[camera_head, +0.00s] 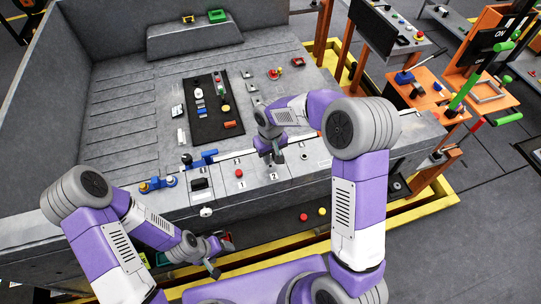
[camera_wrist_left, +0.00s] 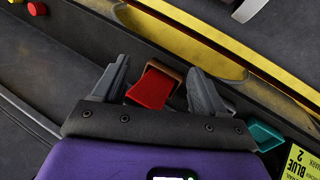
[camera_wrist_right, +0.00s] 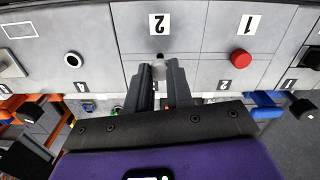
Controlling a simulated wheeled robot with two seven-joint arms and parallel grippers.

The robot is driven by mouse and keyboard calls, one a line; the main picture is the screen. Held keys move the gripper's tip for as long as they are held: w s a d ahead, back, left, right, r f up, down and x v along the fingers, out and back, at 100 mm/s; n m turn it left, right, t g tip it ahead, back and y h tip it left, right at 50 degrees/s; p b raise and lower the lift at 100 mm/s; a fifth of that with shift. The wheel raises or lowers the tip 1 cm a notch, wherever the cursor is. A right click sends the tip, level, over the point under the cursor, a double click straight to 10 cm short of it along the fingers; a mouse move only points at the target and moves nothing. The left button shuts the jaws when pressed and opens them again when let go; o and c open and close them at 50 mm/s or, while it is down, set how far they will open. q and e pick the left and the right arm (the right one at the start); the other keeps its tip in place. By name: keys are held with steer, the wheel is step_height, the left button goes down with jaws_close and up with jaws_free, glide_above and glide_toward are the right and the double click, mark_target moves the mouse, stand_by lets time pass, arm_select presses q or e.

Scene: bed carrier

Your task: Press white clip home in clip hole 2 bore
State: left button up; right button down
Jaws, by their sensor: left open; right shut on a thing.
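My right gripper (camera_head: 277,157) is over the grey front ledge (camera_head: 292,174), above the label 2. In the right wrist view this gripper (camera_wrist_right: 159,82) is shut on the white clip (camera_wrist_right: 159,71), which shows as a small pale piece between the fingertips. A dark spot, apparently the clip hole 2 bore (camera_wrist_right: 160,56), shows right at the clip's end. I cannot tell how deep the clip sits. My left gripper (camera_head: 213,266) hangs low in front of the ledge. It is open and empty in the left wrist view (camera_wrist_left: 158,85).
A red round piece (camera_wrist_right: 241,57) sits at label 1, beside position 2. A white-ringed hole (camera_wrist_right: 73,59) lies on the other side. A red block (camera_wrist_left: 150,88) shows beyond the left fingers. A dark mat (camera_head: 214,128) with small parts lies behind the ledge.

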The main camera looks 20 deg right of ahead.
steer(key=shift+f+b, duration=1)
steer(key=shift+f, duration=0.2)
steer(key=shift+r, duration=0.15)
steer(key=shift+r+p, duration=0.6)
steer(key=shift+r, duration=0.15)
stand_by(1.7)
steer(key=shift+f+b, duration=0.9)
steer(key=shift+b, duration=0.05)
steer(key=c, duration=0.9)
jaws_free()
steer(key=shift+c, duration=0.2)
steer(key=shift+r, duration=0.15)
step_height(320, 180, up, 7)
steer(key=shift+r, duration=0.2)
